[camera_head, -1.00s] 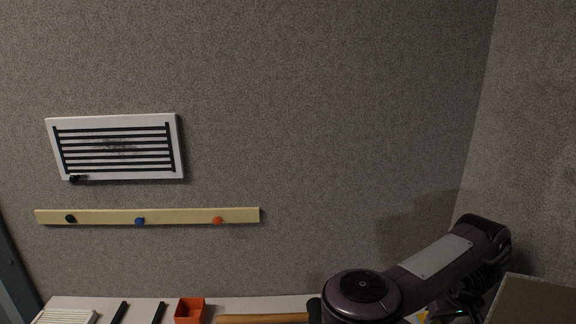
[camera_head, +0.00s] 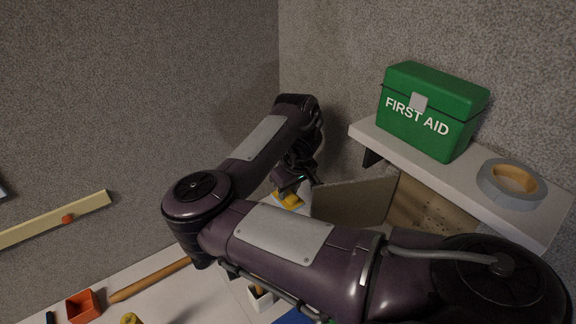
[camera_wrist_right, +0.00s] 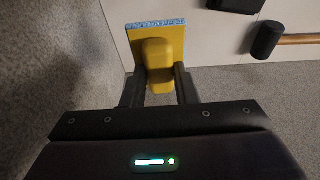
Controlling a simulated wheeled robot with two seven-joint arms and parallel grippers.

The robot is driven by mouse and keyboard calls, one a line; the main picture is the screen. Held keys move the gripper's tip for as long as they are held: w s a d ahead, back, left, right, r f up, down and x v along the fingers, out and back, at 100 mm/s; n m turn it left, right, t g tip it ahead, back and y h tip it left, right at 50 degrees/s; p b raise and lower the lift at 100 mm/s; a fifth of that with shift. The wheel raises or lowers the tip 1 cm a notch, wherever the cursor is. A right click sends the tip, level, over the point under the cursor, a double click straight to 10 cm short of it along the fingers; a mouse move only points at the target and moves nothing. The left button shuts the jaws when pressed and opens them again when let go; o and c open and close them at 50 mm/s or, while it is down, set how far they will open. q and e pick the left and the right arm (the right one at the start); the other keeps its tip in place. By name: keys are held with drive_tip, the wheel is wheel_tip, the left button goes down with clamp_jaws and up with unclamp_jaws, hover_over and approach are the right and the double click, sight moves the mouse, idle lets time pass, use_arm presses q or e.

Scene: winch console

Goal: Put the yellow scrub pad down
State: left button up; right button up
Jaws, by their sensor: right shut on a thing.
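The yellow scrub pad (camera_wrist_right: 157,42) is in the right wrist view. It has a raised yellow grip block and a speckled blue layer along its far edge. My right gripper (camera_wrist_right: 160,80) is shut on the block, one finger on each side. In the head view a small part of the yellow pad (camera_head: 288,200) shows below my right gripper (camera_head: 291,186), close to the wall corner and the white surface. I cannot tell whether the pad touches anything below. My left gripper is not in view.
A shelf (camera_head: 465,185) on the right holds a green first aid box (camera_head: 430,110) and a tape roll (camera_head: 512,184). An open brown box (camera_head: 352,204) stands below it. An orange bin (camera_head: 83,306) and a wooden handle (camera_head: 150,280) lie at lower left. My right arm hides much of the counter.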

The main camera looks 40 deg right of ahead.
wheel_tip(320, 180, down, 14)
drive_tip(key=b, duration=0.6)
wheel_tip(320, 180, down, 3)
drive_tip(key=shift+f+b, duration=0.1)
drive_tip(key=shift+b, duration=0.7)
drive_tip(key=shift+w+f, duration=0.1)
drive_tip(key=shift+f, duration=0.25)
drive_tip(key=shift+f, duration=0.1)
drive_tip(key=o, duration=0.9)
drive_tip(key=shift+r, duration=0.3)
drive_tip(key=shift+p+v, duration=3.65)
drive_tip(key=shift+v, duration=2.2)
